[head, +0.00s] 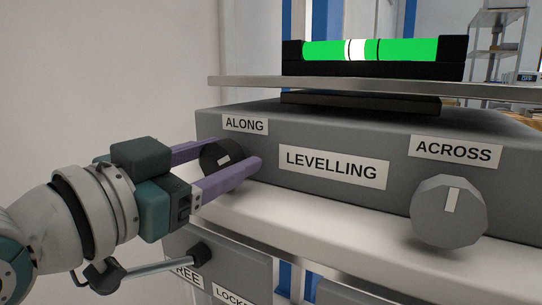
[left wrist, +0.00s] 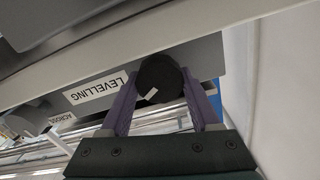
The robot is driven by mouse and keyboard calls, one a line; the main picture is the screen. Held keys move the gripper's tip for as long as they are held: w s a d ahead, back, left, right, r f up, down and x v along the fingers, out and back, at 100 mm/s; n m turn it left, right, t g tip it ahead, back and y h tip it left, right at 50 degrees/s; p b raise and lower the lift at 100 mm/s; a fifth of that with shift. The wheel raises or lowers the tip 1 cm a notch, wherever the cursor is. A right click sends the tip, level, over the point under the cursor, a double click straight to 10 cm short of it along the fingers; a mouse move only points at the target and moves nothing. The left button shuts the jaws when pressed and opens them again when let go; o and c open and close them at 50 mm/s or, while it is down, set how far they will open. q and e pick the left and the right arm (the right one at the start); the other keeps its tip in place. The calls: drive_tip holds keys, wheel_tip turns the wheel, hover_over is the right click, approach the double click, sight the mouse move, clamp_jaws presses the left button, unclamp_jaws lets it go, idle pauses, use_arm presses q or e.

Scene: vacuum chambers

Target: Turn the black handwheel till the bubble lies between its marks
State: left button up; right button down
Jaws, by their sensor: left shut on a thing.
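The black handwheel (head: 213,153) is under the ALONG label (head: 245,125) on the grey levelling box, with a pale pointer mark on its face. My left gripper (head: 232,156) is shut on it, one purple finger on each side. The left wrist view also shows the black handwheel (left wrist: 160,76) between the fingers of my left gripper (left wrist: 158,88). The green level vial (head: 410,50) is on top. Its white bubble (head: 359,50) sits left of the vial's middle, seeming to overlap the left dark mark, and stops short of the right mark (head: 379,50). My right gripper is not in view.
A grey knob (head: 448,212) with a pale pointer is under the ACROSS label (head: 456,150) at the right. A plate edge (head: 240,82) juts out above the box. A dark lever knob (head: 201,254) is below my left gripper.

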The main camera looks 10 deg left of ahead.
use_arm(q)
drive_tip(key=c, duration=0.3)
drive_tip(key=n+p, duration=0.3)
drive_tip(key=p, duration=0.1)
drive_tip(key=shift+r, duration=0.2)
drive_tip(key=shift+a+n+p, duration=0.1)
drive_tip(key=shift+n+p, duration=0.7)
drive_tip(key=shift+n, duration=0.4)
drive_tip(key=shift+f+n+p, duration=0.2)
drive_tip(key=shift+n+p, duration=0.45)
drive_tip(key=shift+n, duration=0.75)
drive_tip(key=o, duration=1.3)
drive_tip(key=shift+o, duration=0.2)
drive_tip(key=shift+a, duration=0.1)
